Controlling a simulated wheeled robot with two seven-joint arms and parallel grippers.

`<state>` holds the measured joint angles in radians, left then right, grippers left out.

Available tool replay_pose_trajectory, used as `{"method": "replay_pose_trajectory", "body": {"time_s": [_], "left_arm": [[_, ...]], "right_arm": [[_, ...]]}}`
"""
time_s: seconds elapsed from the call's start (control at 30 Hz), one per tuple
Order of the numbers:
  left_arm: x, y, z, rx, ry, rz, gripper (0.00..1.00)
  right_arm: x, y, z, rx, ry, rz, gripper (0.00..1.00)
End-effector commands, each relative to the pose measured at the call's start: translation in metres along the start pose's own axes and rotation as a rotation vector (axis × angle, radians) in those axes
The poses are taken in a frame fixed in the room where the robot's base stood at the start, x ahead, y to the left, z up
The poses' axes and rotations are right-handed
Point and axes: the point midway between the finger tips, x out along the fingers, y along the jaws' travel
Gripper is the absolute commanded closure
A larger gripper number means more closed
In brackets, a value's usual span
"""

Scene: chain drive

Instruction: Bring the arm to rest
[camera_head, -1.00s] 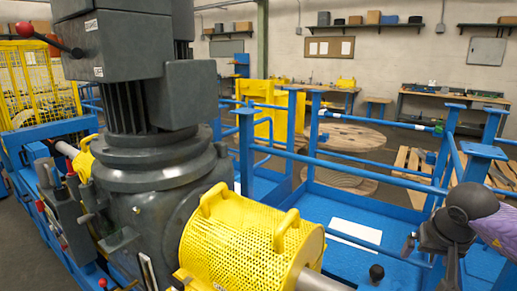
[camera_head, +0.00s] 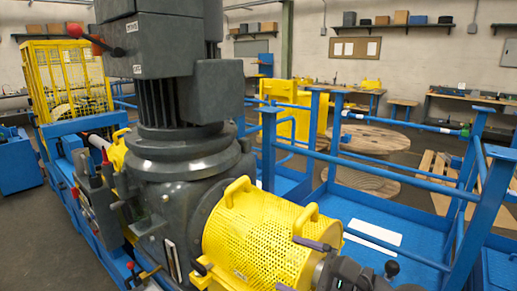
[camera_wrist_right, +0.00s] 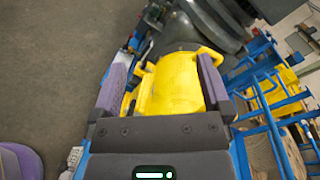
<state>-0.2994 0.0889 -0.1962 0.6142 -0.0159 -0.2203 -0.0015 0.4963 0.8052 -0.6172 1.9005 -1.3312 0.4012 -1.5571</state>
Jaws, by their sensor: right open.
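My right gripper (camera_head: 290,263) is at the lower middle of the head view, with its purple fingers apart. It is open and holds nothing that I can see. Its fingers are in front of the end of the yellow perforated guard (camera_head: 255,238); I cannot tell whether they touch it. In the right wrist view the two purple fingers of the right gripper (camera_wrist_right: 162,68) appear on either side of the yellow guard (camera_wrist_right: 172,88). My left gripper is not seen in the head view.
A big grey motor and gearbox (camera_head: 178,160) stands left of the guard on a blue frame. Blue railings (camera_head: 395,164) and a blue platform are at the right. Wooden spools (camera_head: 368,138) stand behind. Bare floor (camera_head: 40,225) is open at the left.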

Motion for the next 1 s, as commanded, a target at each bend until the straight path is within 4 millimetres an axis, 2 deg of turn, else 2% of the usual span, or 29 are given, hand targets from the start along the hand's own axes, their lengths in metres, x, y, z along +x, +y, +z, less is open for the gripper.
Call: {"method": "replay_pose_trajectory", "body": {"time_s": [0.03,0.07,0.1,0.17,0.2,0.23,0.3,0.37,0.4,0.5,0.6,0.7,0.73,0.8,0.87,1.0], "left_arm": [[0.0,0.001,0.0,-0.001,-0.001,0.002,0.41],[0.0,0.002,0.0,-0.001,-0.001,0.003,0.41],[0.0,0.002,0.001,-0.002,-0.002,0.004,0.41],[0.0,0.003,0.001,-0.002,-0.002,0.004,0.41],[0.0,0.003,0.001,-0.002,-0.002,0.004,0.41],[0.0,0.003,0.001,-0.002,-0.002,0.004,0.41],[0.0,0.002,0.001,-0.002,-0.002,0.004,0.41],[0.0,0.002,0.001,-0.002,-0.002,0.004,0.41],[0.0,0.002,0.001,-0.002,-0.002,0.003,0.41],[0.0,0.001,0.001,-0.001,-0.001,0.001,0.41],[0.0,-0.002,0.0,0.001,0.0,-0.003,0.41],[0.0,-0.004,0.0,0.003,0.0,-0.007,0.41],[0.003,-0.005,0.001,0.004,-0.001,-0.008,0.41],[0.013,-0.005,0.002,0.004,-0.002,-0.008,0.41],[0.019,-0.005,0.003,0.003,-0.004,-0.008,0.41],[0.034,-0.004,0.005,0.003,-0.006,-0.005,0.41]], "right_arm": [[0.003,-0.002,0.018,0.356,-0.12,-0.173,0.03],[-0.003,-0.009,0.021,0.629,-0.196,-0.306,0.03],[-0.016,-0.017,0.014,1.01,-0.289,-0.49,0.03],[-0.044,-0.013,-0.016,1.555,-0.4,-0.772,0.03],[-0.064,0.001,-0.041,1.87,-0.458,-0.962,0.03],[-0.078,0.017,-0.057,2.069,-0.491,-1.097,0.03],[-0.102,0.055,-0.082,2.399,-0.541,-1.372,0.03],[-0.119,0.088,-0.094,2.598,-0.568,-1.591,0.03],[-0.128,0.11,-0.098,-2.503,0.537,1.606,0.03],[-0.149,0.16,-0.098,-2.14,0.441,1.552,0.03],[-0.166,0.205,-0.088,-1.822,0.36,1.514,0.03],[-0.181,0.246,-0.07,-1.53,0.288,1.485,0.03],[-0.182,0.256,-0.075,-1.484,0.274,1.485,0.03],[-0.176,0.276,-0.107,-1.487,0.263,1.502,0.03],[-0.173,0.294,-0.129,-1.48,0.251,1.513,0.03],[-0.172,0.343,-0.181,-1.461,0.221,1.538,0.03]]}}
